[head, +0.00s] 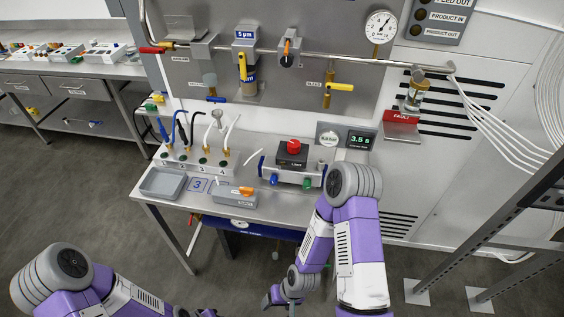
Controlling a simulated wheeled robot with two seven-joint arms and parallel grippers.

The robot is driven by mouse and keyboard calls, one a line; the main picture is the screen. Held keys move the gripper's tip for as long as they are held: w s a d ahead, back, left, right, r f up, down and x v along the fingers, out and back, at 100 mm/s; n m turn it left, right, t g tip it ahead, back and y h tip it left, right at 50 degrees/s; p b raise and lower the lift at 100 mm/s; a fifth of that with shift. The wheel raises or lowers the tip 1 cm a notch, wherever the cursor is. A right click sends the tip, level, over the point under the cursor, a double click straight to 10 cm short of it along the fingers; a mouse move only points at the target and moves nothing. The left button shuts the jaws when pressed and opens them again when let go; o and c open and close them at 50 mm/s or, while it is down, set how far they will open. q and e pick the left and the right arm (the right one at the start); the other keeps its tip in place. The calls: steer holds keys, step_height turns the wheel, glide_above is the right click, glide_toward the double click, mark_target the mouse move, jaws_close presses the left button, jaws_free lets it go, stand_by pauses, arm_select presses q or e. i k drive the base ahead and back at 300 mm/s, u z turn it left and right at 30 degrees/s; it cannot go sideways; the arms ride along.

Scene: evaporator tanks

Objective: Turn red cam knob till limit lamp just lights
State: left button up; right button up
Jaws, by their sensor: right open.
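The red cam knob (293,147) sits on top of a dark box (291,159) on the steel bench. The box belongs to a pale unit with a blue and a green fitting on its front. A small label on the box is too small to read surely, and I cannot make out a lit lamp. My right gripper (272,299) is open and empty, low in front of the bench and well apart from the knob. Of my left gripper only a small dark part (206,312) shows at the bottom edge; its fingers are cut off.
A timer (360,141) reading 3.5 s stands behind the unit. A grey tray (162,183), a grey holder (235,196) with an orange item, and a rack of cables (195,158) occupy the bench's left. Pipes with valves run above. A metal frame (500,215) stands at right.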

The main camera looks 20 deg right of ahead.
mark_target(294, 146)
steer(key=z, duration=0.35)
steer(key=k, duration=0.95)
steer(key=u, duration=0.45)
steer(key=i, duration=0.9)
steer(key=z, duration=0.6)
steer(key=i, duration=0.7)
steer(key=z, duration=0.55)
